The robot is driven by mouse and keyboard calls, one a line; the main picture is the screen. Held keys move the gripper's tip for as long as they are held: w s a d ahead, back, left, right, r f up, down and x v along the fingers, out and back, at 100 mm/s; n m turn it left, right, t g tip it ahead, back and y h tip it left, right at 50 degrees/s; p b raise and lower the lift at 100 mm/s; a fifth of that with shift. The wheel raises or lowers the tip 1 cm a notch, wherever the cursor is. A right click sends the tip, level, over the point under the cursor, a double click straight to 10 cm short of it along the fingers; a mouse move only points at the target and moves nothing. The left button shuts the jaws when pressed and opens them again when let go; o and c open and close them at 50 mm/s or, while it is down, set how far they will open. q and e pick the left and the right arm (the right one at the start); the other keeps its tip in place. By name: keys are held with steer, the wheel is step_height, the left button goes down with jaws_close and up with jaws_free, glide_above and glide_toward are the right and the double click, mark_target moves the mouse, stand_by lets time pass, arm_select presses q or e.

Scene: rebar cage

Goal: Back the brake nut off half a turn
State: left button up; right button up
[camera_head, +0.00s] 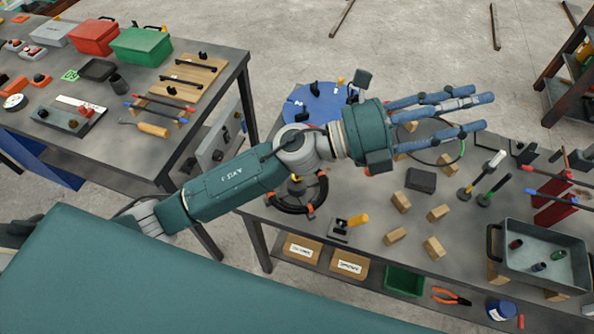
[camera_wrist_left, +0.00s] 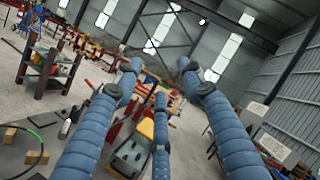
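My left gripper (camera_head: 476,112) reaches in from the left, above the right-hand workbench (camera_head: 335,205). Its blue fingers are spread and point right, with nothing between them. I cannot pick out a brake nut with certainty. A black ring with orange clips (camera_head: 298,194) around a central hub stands on the bench below my forearm, partly covered by it. A blue round plate (camera_head: 315,104) with small black fittings lies behind my wrist. My right gripper is not in view.
Several wooden blocks (camera_head: 434,247), a black box (camera_head: 420,180) and a grey tray (camera_head: 543,258) with small cylinders occupy the workbench. A second table (camera_head: 95,150) at left carries red and green cases (camera_head: 148,45) and tools. Open floor (camera_head: 400,45) lies behind.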

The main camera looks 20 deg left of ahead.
arm_select(q)
steer(key=s+d+f+m+g+y, duration=0.1)
steer(key=s+d+f+m+g, duration=0.25)
steer(key=m+g, duration=0.3)
steer(key=m+g+y, duration=0.2)
steer(key=m+y, duration=0.9)
steer(key=y, duration=0.8)
glide_above(297, 176)
step_height(297, 176, down, 21)
step_height(297, 176, down, 9)
steer(key=p, duration=0.4)
steer(key=shift+f, duration=0.6)
